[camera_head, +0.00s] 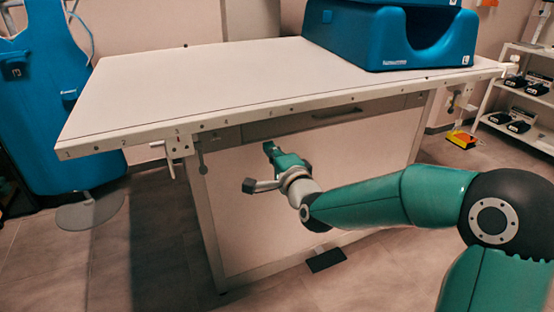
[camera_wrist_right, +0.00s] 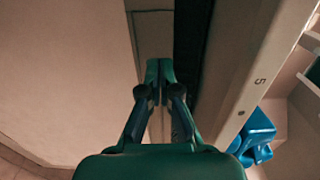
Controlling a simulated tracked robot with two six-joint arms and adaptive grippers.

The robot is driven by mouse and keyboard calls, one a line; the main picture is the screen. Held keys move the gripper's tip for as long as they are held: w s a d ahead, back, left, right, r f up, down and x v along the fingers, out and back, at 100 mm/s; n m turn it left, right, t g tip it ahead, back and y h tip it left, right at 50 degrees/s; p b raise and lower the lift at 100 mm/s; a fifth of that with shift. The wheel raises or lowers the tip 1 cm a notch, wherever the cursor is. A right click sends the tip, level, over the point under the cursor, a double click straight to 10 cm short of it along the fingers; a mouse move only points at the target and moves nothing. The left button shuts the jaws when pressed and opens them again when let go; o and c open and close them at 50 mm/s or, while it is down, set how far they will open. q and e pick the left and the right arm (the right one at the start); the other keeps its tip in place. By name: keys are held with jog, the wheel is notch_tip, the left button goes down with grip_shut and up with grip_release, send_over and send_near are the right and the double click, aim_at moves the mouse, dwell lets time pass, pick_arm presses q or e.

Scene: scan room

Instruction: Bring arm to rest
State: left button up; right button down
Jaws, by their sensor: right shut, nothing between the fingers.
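My right arm comes in from the right of the head view, green with dark joints, and reaches toward the front of the white table (camera_head: 240,75). Its gripper (camera_head: 268,147) is at the arm's far end, just below the tabletop's front edge and in front of the table's pale front panel. In the right wrist view the fingers of the gripper (camera_wrist_right: 159,68) are together with nothing between them. Whether the gripper touches the table cannot be told. My left gripper is not in the head view.
A blue coil-like device (camera_head: 390,40) stands on the table's back right. A tall blue board (camera_head: 50,100) stands at left. A shelf with several dark devices (camera_head: 520,115) is at right. A yellow pedal (camera_head: 462,139) is on the floor. Most of the tabletop is clear.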

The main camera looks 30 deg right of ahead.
jog(key=s+a+f+n+g+y, duration=0.1)
jog(key=s+a+f+g, duration=0.15)
jog(key=f, duration=0.75)
jog(key=s+a+f+n+g+y, duration=0.15)
jog(key=a+f, duration=0.25)
jog(key=f, duration=0.5)
jog(key=s+a+f+n+g+y, duration=0.1)
jog(key=s+a+f+g, duration=0.25)
jog(key=f, duration=0.65)
jog(key=s+a+f+n+g+y, duration=0.1)
jog(key=s+a+f+n+g, duration=0.3)
jog(key=s+f, duration=0.45)
jog(key=s+a+f+n+g+y, duration=0.2)
jog(key=s+a+f+n+g, duration=0.25)
jog(key=s+f, duration=0.45)
jog(key=s+a+n+g, duration=0.1)
jog(key=s+n, duration=0.4)
notch_tip(320, 180, up, 35)
jog(key=p, duration=3.4)
jog(key=shift+a+r+n+p, duration=0.2)
jog(key=shift+n+p, duration=0.1)
jog(key=shift+p, duration=0.05)
jog(key=shift+w, duration=0.1)
